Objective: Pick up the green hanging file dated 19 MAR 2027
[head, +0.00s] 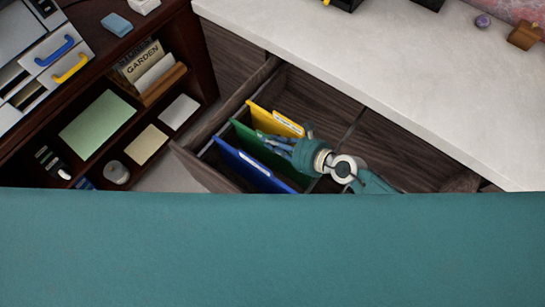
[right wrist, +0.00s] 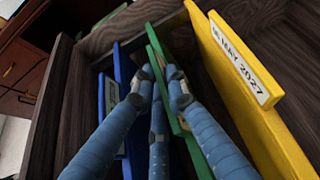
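The green hanging file (head: 241,130) stands in an open drawer between a yellow file (head: 262,117) and a blue file (head: 240,163). It also shows in the right wrist view (right wrist: 152,57). Its date cannot be read, as the fingers cover part of it. My right gripper (head: 275,141) reaches down over the green file's top edge. In the right wrist view its fingertips (right wrist: 159,74) are on both sides of that edge, close against it, and look shut on it. The yellow file's label (right wrist: 238,62) ends in "MAY 2027". My left gripper is not in view.
The dark wooden drawer's wall (head: 228,104) stands close left of the files. A white desktop (head: 400,70) overhangs on the right. A shelf unit (head: 186,45) with cards and a "GARDEN" box (head: 143,62) stands on the left.

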